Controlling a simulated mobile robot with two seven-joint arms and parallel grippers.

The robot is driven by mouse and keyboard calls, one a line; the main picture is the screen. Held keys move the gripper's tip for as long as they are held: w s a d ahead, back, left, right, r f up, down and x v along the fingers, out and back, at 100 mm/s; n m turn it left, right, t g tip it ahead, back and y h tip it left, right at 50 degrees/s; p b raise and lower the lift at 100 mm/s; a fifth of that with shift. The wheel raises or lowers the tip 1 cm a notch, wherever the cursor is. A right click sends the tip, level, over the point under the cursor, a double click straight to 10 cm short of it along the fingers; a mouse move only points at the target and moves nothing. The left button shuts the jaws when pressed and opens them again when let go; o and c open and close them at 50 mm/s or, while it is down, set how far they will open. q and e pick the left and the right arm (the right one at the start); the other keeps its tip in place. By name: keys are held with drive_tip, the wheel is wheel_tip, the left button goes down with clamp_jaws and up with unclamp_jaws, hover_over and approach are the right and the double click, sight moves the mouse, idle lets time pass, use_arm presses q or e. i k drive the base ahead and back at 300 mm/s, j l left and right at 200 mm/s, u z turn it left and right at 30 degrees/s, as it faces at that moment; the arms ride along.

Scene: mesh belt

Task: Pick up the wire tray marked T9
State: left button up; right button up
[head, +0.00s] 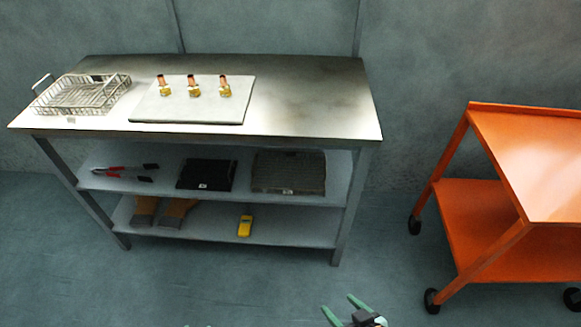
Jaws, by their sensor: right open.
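A silver wire tray (84,96) with a raised handle at its left end sits on the left of the steel table top (300,90). A small pale tag shows at its front edge, too small to read, so I cannot confirm T9. My right gripper (339,304) has green fingers, spread apart and empty. It is at the bottom edge of the head view, in front of the table and well away from the tray.
A pale board (180,112) with three brass fittings (193,88) lies right of the tray. The shelves hold red-handled pliers (115,171), a black tray (207,174), a dark grey tray (288,172), gloves (160,211) and a yellow device (245,226). An orange cart (540,160) stands right.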

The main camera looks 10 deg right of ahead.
sight(286, 191)
drive_tip(key=i+j+z, duration=0.3)
drive_tip(key=i, duration=0.4)
drive_tip(key=i+j+z, duration=0.25)
drive_tip(key=i+j, duration=0.3)
drive_tip(key=i, duration=0.1)
